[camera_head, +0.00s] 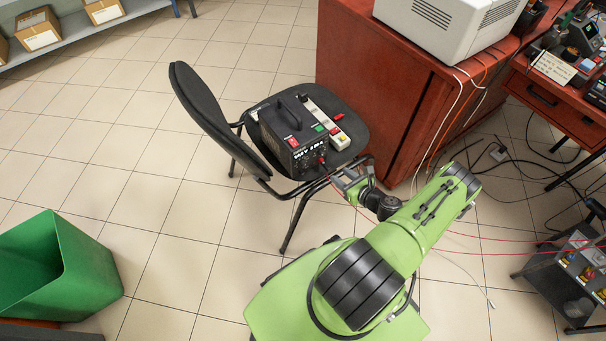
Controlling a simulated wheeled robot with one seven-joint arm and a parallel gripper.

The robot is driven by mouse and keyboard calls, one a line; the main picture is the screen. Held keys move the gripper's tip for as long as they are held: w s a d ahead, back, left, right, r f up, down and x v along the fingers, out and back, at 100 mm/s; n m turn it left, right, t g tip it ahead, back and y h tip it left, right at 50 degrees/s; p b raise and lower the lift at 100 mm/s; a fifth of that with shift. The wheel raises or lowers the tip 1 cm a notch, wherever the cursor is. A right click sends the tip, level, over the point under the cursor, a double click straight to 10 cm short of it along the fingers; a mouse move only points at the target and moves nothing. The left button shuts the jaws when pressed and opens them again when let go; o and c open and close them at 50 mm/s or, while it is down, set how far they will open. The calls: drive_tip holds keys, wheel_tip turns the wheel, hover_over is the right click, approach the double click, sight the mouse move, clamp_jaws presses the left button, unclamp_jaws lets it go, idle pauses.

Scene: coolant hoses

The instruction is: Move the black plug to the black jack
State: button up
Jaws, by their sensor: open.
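A black box-shaped unit (290,137) with a handle on top and white lettering stands on the seat of a black chair (345,115). Its front panel faces my gripper and carries small knobs or sockets too small to tell apart. I cannot make out a black jack or a black plug for certain. A small red spot (322,160) shows at the panel's right side. My gripper (336,176) is open, close in front of that panel at the seat's front edge. Its fingertips are small here, and I cannot tell whether they touch anything.
A white power strip (326,122) lies beside the unit. Thin red cables (500,240) run right from near my gripper to a dark cart (565,275). A red-brown cabinet (375,90) stands behind the chair. A green bin (60,265) is lower left. Floor left of the chair is clear.

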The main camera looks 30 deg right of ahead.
sight(329, 168)
drive_tip(key=b+x, duration=0.1)
drive_tip(key=x, duration=0.7)
drive_tip(key=shift+w+f+b, duration=0.1)
drive_tip(key=shift+b, duration=0.2)
drive_tip(key=shift+c, duration=0.4)
clamp_jaws()
idle(0.4)
drive_tip(key=s+p, duration=0.1)
drive_tip(key=s, duration=0.5)
idle(1.0)
